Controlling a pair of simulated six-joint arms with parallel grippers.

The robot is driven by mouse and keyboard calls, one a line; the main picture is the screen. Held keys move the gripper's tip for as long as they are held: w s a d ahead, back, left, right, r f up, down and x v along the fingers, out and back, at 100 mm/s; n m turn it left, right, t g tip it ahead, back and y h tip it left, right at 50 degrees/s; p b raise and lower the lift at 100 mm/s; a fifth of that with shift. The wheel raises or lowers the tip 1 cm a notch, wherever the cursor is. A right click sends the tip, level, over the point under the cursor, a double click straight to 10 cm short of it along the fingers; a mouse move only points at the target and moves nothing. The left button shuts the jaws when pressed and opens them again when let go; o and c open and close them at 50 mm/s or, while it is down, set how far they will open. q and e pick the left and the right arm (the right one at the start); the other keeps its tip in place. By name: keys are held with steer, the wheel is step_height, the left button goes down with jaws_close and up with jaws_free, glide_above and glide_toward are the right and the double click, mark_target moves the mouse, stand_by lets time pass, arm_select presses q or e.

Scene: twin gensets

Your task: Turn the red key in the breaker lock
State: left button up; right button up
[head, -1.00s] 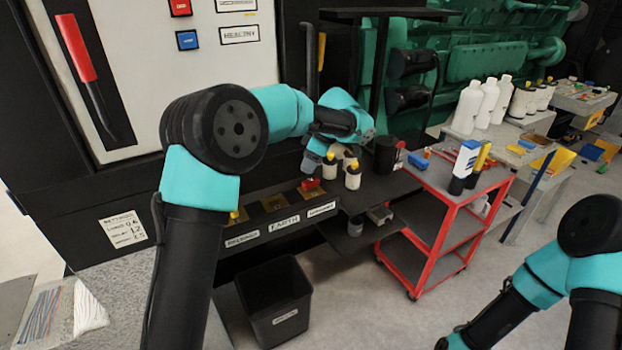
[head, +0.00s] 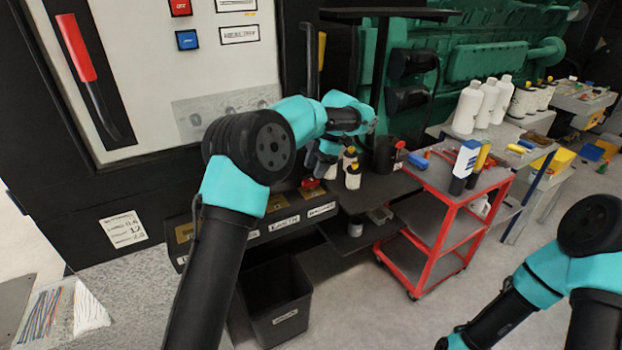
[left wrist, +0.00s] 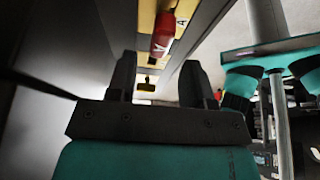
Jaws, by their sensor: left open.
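The red key (head: 310,183) sits on the sloped dark lock panel (head: 262,232), among brass-coloured plates and white labels. My left gripper (head: 317,172) is just above and beside it in the head view and covers part of the area. In the left wrist view, my left gripper (left wrist: 157,75) has its two dark fingers apart with nothing between them. The red key (left wrist: 163,35) appears there beyond the fingertips, roughly in line with the gap, on a yellow plate with dark lettering. I cannot tell whether a finger touches it. My right gripper is out of view.
A red cart (head: 440,222) stands to the right. A black bin (head: 277,300) is below the panel. A grey cabinet with a red-handled lever (head: 78,48) rises behind.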

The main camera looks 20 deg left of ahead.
mark_target(311, 179)
arm_select(q)
steer(key=shift+x, duration=2.05)
steer(key=shift+c, duration=0.2)
jaws_close()
steer(key=m+t, duration=0.1)
steer(key=m, duration=0.3)
steer(key=shift+y, duration=0.4)
steer(key=m+t, duration=0.2)
steer(key=m, duration=0.3)
steer(key=m+t, duration=0.2)
steer(key=m, duration=0.5)
steer(key=m+t+h, duration=0.1)
steer(key=m, duration=0.1)
steer(key=shift+d+t, duration=0.1)
steer(key=shift+t, duration=0.2)
